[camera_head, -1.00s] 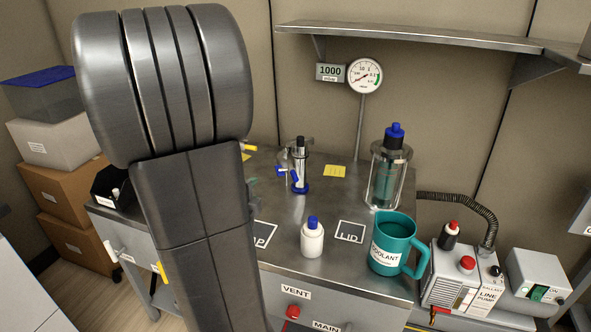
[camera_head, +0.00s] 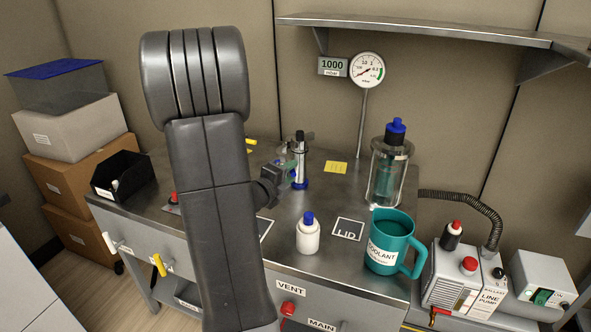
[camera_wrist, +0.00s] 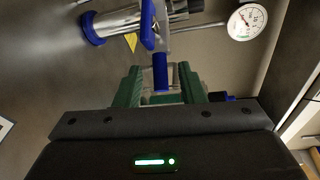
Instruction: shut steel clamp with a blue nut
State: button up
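The steel clamp is on the glass-and-steel column (camera_head: 301,158) at the middle of the bench; my gripper partly hides it in the head view. Its blue nut (camera_wrist: 160,72) shows in the wrist view, pointing back between the green fingers. A second blue part (camera_wrist: 148,25) stands just beyond it. My gripper (camera_wrist: 161,88) has a finger on either side of the nut, with a visible gap on both sides. In the head view my gripper (camera_head: 287,170) reaches the column from the left.
A white bottle with a blue cap (camera_head: 308,234) and a teal coolant mug (camera_head: 391,244) stand at the bench's front. A glass vessel (camera_head: 388,172) stands at the right, near the gauge (camera_head: 367,70). A black bin (camera_head: 123,178) sits at the left end.

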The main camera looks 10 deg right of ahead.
jog(key=x, duration=0.3)
jog(key=shift+w+d, duration=0.25)
grip_shut()
